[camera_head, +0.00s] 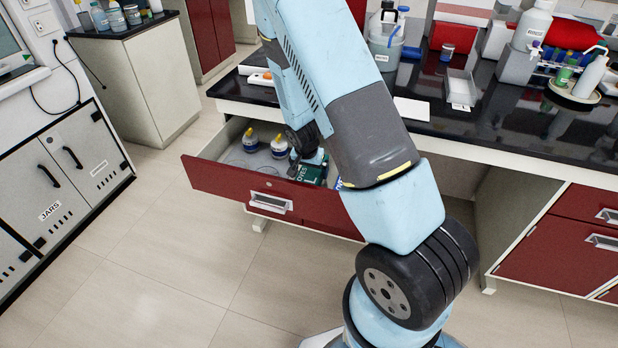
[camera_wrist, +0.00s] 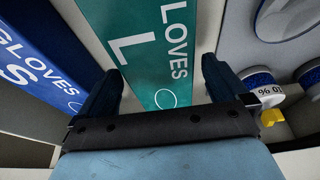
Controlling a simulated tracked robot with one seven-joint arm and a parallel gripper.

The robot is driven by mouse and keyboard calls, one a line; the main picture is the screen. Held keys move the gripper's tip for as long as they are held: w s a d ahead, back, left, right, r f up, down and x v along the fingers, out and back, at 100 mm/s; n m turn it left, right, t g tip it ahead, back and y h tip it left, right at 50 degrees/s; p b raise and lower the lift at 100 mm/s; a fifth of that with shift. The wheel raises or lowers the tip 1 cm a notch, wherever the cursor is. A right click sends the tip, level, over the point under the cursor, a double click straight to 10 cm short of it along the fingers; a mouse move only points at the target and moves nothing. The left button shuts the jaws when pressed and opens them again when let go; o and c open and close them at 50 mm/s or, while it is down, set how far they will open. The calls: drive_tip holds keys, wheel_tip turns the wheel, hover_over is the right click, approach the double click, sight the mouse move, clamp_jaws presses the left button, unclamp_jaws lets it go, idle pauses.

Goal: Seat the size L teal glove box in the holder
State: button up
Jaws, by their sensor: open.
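The teal glove box (camera_wrist: 150,45), marked "GLOVES L", lies in the open red drawer; in the head view its teal side (camera_head: 312,173) shows partly behind my arm. My gripper (camera_wrist: 163,85) is open, with its two fingers apart on either side of the teal box's near end in the wrist view. Whether the fingers touch the box I cannot tell. In the head view my gripper (camera_head: 296,160) is small and dark, down in the drawer and partly hidden by my arm.
A blue glove box (camera_wrist: 35,60) marked S lies close left of the teal one. The red drawer front (camera_head: 235,188) and the black bench top (camera_head: 480,125) bound the space.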

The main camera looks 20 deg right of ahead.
drive_tip(key=shift+c, duration=0.3)
drive_tip(key=c, duration=1)
drive_tip(key=shift+c, duration=0.5)
drive_tip(key=shift+r, duration=0.2)
